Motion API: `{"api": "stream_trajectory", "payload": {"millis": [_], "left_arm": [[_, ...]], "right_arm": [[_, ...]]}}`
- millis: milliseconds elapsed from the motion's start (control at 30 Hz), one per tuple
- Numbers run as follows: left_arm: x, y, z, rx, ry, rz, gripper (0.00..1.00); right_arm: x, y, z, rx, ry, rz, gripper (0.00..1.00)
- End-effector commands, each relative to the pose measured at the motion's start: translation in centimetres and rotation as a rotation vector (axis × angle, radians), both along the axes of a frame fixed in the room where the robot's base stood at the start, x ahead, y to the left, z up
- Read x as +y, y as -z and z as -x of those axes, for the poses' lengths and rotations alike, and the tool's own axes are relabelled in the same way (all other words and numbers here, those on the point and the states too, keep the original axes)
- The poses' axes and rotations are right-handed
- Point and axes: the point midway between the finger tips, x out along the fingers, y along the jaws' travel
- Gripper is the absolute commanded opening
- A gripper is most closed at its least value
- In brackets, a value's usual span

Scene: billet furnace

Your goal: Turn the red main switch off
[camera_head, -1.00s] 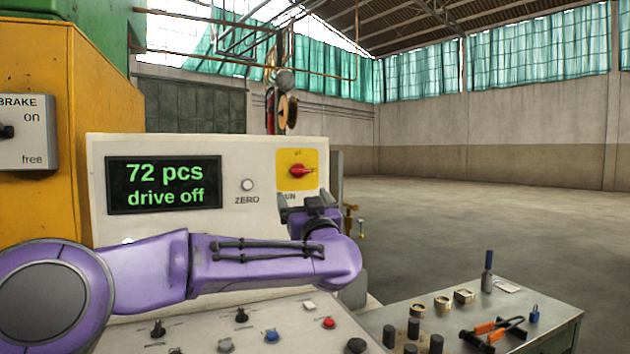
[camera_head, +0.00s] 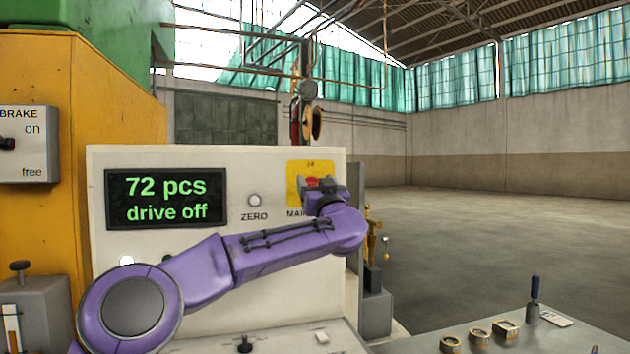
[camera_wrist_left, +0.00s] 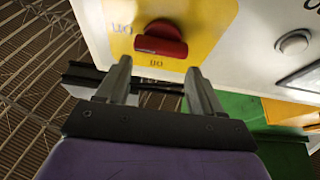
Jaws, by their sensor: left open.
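The red main switch (camera_head: 313,182) sits on a yellow plate (camera_head: 297,172) at the right of the pale panel, above the partly hidden "MAIN" label. In the left wrist view the red knob (camera_wrist_left: 161,40) shows clearly, its bar lying roughly across the picture. My left gripper (camera_head: 322,188) is in front of the switch and covers part of it in the head view. In the left wrist view the left gripper (camera_wrist_left: 160,72) is open, its two fingers apart. The knob appears just beyond the gap between the fingertips; whether they touch it I cannot tell. My right gripper is out of view.
A display (camera_head: 166,198) reads "72 pcs drive off", with a ZERO button (camera_head: 254,200) to its right. A brake switch box (camera_head: 28,144) is at the far left. A bench (camera_head: 475,338) with small parts is at the lower right. Open floor lies beyond.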

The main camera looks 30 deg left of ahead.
Motion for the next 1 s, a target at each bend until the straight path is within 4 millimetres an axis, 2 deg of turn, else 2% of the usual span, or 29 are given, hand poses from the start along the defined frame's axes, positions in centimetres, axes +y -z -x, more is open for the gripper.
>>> {"api": "stream_trajectory", "payload": {"millis": [33, 233, 267, 400, 433, 767, 1000], "left_arm": [[0.8, 0.4, -0.4, 0.009, -0.008, 0.001, 0.89], [0.8, 0.5, -0.6, 0.010, -0.008, 0.002, 0.89], [0.8, 0.5, -0.6, 0.010, -0.008, 0.002, 0.83], [0.8, 0.5, -0.5, 0.008, -0.009, 0.002, 0.37], [0.8, 0.4, -0.5, 0.008, -0.008, 0.003, 0.33], [0.6, 0.2, -0.5, -0.018, -0.006, 0.020, 0.33], [0.5, -0.1, -0.5, -0.116, -0.004, 0.102, 0.33]], "right_arm": [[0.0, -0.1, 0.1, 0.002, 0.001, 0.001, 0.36], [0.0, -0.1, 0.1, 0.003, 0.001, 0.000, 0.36], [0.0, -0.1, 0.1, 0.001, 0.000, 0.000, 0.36], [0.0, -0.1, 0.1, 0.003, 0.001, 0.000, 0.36], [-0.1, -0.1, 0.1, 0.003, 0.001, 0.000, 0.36], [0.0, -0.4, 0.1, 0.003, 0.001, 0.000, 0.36], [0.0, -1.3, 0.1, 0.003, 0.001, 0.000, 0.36]]}}
